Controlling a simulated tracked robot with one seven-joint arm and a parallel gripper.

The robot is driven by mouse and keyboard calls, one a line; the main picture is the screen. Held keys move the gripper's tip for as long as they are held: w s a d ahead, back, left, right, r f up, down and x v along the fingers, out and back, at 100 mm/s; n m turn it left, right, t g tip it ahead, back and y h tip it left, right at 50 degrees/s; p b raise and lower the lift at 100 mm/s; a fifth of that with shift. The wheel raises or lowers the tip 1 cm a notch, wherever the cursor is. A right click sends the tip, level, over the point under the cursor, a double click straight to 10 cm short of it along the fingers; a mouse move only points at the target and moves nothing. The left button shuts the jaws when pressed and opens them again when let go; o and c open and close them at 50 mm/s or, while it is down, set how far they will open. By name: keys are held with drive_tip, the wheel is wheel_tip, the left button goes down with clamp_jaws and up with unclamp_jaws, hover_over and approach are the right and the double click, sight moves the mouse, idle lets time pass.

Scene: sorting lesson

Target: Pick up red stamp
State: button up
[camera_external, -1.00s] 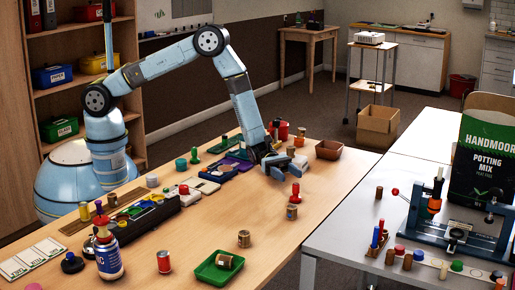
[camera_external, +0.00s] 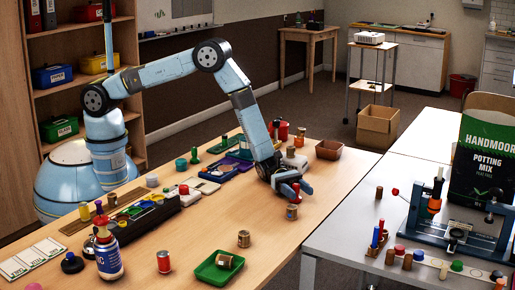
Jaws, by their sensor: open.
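The red stamp (camera_external: 296,187) stands upright on the wooden table, toward its right edge, with its red knob showing. My gripper (camera_external: 291,190) is open and low over the table at the red stamp. Its blue fingers appear to be on either side of the stamp's handle, and they hide part of it. I cannot tell whether they touch it.
A small brown cork-like cylinder (camera_external: 292,212) stands just in front of the stamp. Another (camera_external: 244,238) is nearer the front, beside a green tray (camera_external: 218,267). A brown tray (camera_external: 329,150) sits behind. The table front right is clear.

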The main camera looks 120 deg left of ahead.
drive_tip(key=shift+c, duration=0.5)
drive_tip(key=c, duration=0.9)
drive_tip(key=shift+c, duration=0.2)
drive_tip(key=shift+r, duration=0.1)
